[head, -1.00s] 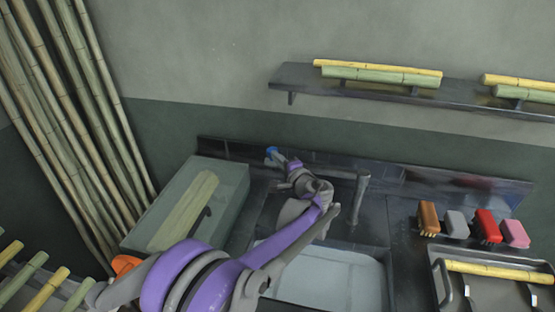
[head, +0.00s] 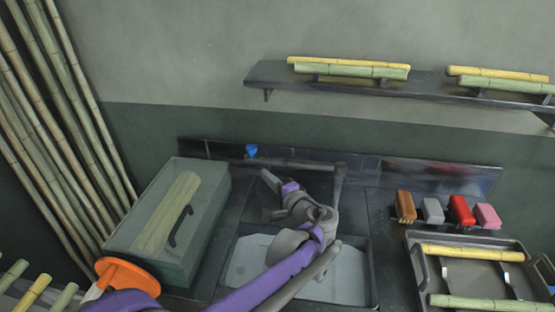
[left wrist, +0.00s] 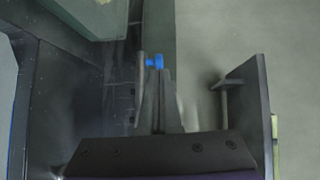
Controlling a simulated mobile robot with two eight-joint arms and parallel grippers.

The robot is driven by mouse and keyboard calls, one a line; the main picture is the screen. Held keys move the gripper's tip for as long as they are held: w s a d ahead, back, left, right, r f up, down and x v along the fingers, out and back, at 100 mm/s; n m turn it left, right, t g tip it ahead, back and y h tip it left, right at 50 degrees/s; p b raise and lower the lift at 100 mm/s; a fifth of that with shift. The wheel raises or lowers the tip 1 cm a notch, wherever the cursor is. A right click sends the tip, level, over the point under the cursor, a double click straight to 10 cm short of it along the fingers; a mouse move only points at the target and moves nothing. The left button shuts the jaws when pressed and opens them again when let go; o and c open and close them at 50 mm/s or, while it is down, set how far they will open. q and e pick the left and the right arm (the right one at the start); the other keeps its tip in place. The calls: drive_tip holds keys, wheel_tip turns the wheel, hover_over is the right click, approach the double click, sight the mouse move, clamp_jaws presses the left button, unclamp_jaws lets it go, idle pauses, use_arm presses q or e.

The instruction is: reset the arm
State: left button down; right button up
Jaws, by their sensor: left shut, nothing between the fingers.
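My left arm reaches over the sink from the bottom of the head view. Its left gripper (head: 268,180) is shut and empty, above the back left of the sink. The left gripper (left wrist: 160,78) also shows shut in the left wrist view. A blue tap knob (head: 251,150) sits at the back wall, apart from the gripper in the head view. The knob (left wrist: 155,62) appears just beyond the fingertips in the wrist view. The grey tap spout (head: 339,182) stands right of the gripper. My right gripper is not in view.
The sink basin (head: 348,275) lies beneath my arm. A clear green box (head: 215,205) holding bamboo stands left, beside an orange disc (head: 128,275). A wall shelf (head: 262,75) holds cane.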

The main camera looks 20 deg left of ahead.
use_arm(q)
drive_tip(key=s+f+n+g+h, duration=0.25)
drive_tip(key=s+f, duration=0.25)
drive_tip(key=s, duration=0.3)
drive_tip(key=s+f+n+g+h, duration=0.15)
drive_tip(key=s+f+h, duration=0.25)
drive_tip(key=s, duration=0.4)
drive_tip(key=s+d+f+n+h, duration=0.1)
drive_tip(key=s+d+f+h, duration=0.2)
drive_tip(key=s, duration=0.3)
drive_tip(key=s+d+f+n+h, duration=0.2)
drive_tip(key=s+d+f+h, duration=0.2)
drive_tip(key=s+d, duration=0.1)
drive_tip(key=shift+s+d+p, duration=0.4)
drive_tip(key=shift+s, duration=0.15)
